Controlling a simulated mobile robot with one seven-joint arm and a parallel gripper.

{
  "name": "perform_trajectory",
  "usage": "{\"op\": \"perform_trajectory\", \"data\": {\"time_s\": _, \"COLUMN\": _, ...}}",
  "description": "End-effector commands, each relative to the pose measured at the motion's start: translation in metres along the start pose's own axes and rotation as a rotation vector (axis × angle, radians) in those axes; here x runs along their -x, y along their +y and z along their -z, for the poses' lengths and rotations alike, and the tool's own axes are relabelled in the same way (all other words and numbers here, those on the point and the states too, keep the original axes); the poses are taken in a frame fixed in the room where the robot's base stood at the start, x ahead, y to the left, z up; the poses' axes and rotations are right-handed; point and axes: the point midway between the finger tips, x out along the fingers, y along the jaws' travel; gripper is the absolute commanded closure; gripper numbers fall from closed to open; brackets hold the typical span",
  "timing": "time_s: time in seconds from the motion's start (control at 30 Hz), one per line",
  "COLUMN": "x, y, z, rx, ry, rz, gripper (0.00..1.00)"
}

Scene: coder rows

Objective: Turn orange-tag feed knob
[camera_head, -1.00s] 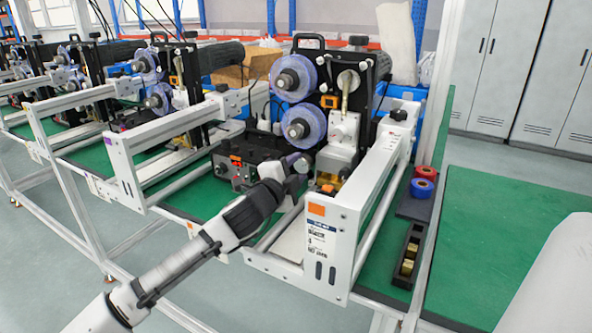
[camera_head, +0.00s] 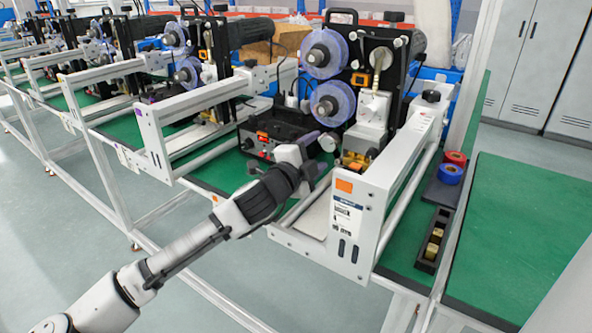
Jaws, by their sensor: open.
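The nearest machine carries an orange tag (camera_head: 344,186) on its white front plate (camera_head: 343,222). A black control box (camera_head: 283,123) with a red-orange switch and small knobs stands left of its printing head. A small knob (camera_head: 249,143) shows on the box's front. A larger black knob (camera_head: 431,96) tops the frame's right rail. I cannot tell which is the feed knob. My gripper (camera_head: 312,152) is open, in front of the box's right side and left of the brass-coloured part (camera_head: 353,160). Its fingers seem empty. My wrist hides part of the box's lower front; contact cannot be told.
Two blue-purple film reels (camera_head: 333,103) stand above my gripper. White rails (camera_head: 405,160) flank the right. A blue tape roll (camera_head: 450,174), a red roll (camera_head: 455,158) and a black tray (camera_head: 433,240) lie further right. Similar machines (camera_head: 100,60) line the left.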

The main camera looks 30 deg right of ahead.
Motion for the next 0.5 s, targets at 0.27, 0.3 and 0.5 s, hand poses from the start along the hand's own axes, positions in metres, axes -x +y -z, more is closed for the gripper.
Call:
{"op": "perform_trajectory", "data": {"time_s": 0.27, "x": 0.062, "y": 0.001, "z": -0.002, "rx": -0.002, "ry": -0.004, "rz": 0.001, "gripper": 0.4}}
{"op": "perform_trajectory", "data": {"time_s": 0.3, "x": 0.069, "y": 0.001, "z": -0.001, "rx": -0.003, "ry": -0.003, "rz": 0.001, "gripper": 0.4}}
{"op": "perform_trajectory", "data": {"time_s": 0.5, "x": 0.093, "y": 0.0, "z": 0.0, "rx": -0.002, "ry": -0.001, "rz": 0.001, "gripper": 0.4}}
